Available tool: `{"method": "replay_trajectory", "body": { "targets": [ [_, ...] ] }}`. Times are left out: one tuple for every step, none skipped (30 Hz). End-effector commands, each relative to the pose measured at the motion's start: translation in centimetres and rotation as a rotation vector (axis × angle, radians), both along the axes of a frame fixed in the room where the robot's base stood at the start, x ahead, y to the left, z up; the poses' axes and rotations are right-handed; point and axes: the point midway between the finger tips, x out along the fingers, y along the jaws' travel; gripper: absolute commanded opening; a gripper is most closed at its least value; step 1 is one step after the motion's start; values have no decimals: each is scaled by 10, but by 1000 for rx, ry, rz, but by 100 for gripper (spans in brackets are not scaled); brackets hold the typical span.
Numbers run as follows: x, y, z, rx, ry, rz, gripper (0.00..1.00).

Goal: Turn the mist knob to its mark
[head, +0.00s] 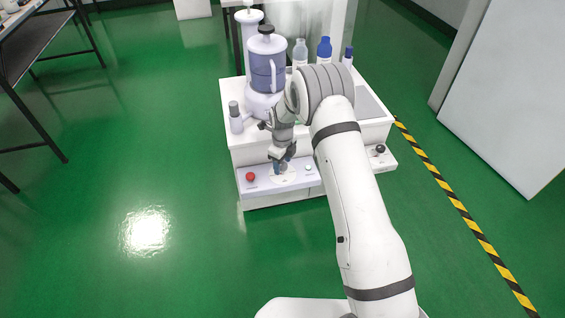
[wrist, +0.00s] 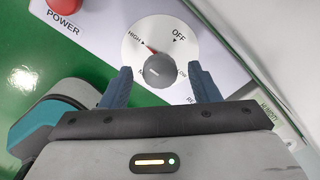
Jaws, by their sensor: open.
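The grey dial knob (wrist: 160,70) sits on a round white dial plate (wrist: 142,30) marked HIGH, OFF and LOW in the wrist view. Its red pointer is directed toward the HIGH mark. Some of the lower lettering is hidden by the knob and my fingers. My gripper (wrist: 160,76) is open, with one blue-grey finger on each side of the knob and gaps showing between. I cannot tell how far the tips are above the plate. In the head view my gripper (head: 281,165) is over the dial plate (head: 290,178) on the machine's front panel.
A red power button (wrist: 65,4) is left of the dial; it also shows in the head view (head: 250,177). A black knob (head: 380,149) is at the panel's right. A jug (head: 267,70) and bottles (head: 324,50) stand on the machine behind my arm. Open green floor lies left.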

Motion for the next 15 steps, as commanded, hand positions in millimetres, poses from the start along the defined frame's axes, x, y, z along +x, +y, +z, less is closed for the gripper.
{"method": "replay_trajectory", "body": {
  "targets": [
    [0,0,0,0,0,0,56],
    [0,0,0,0,0,0,53],
    [0,0,0,0,0,0,50],
    [0,0,0,0,0,0,47],
    [0,0,0,0,0,0,45],
    [0,0,0,0,0,0,42],
    [0,0,0,0,0,0,39],
    [0,0,0,0,0,0,37],
    [0,0,0,0,0,0,34],
    [0,0,0,0,0,-1,31],
    [0,-1,0,0,0,-1,29],
    [0,-1,0,0,0,-1,25],
    [0,-1,0,0,0,-1,23],
    [0,-1,0,0,0,-1,20],
    [0,-1,0,0,0,-1,17]
  ]
}}
